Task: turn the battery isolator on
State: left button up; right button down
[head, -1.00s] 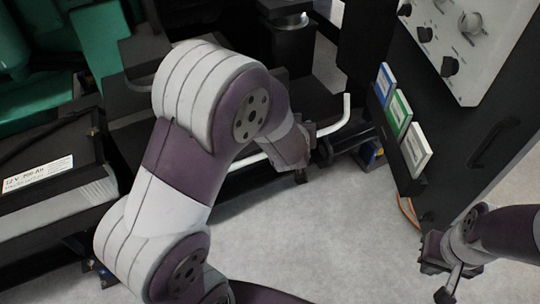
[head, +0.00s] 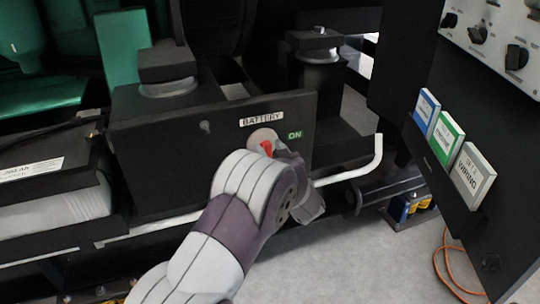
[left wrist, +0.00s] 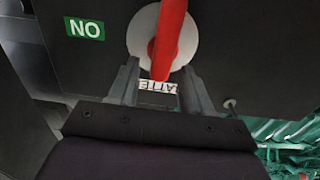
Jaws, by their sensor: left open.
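The battery isolator is a red handle (head: 266,147) on a pale round disc, set in a dark panel (head: 225,130) under a BATTERY label (head: 261,119). A green ON label (head: 295,135) is to its right. My left gripper (head: 277,151) is at the isolator and partly hides it. In the left wrist view, which is turned over, the open left gripper (left wrist: 160,68) has one finger on each side of the red handle's (left wrist: 168,40) end. The handle stands nearly upright in that picture, not pointing at the ON label (left wrist: 85,29). Contact cannot be told. My right gripper is not in view.
A white bent rail (head: 350,172) runs below the panel. A battery (head: 45,185) is at the left. A control cabinet (head: 495,120) with knobs and blue, green and white cards (head: 472,176) is at the right. An orange cable (head: 446,265) lies on the open floor.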

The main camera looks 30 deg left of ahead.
pick_arm(q)
jog(key=shift+w+a, duration=0.25)
jog(key=shift+a, duration=0.05)
jog(key=shift+r, duration=0.1)
jog(key=shift+c, duration=0.3)
grip_shut()
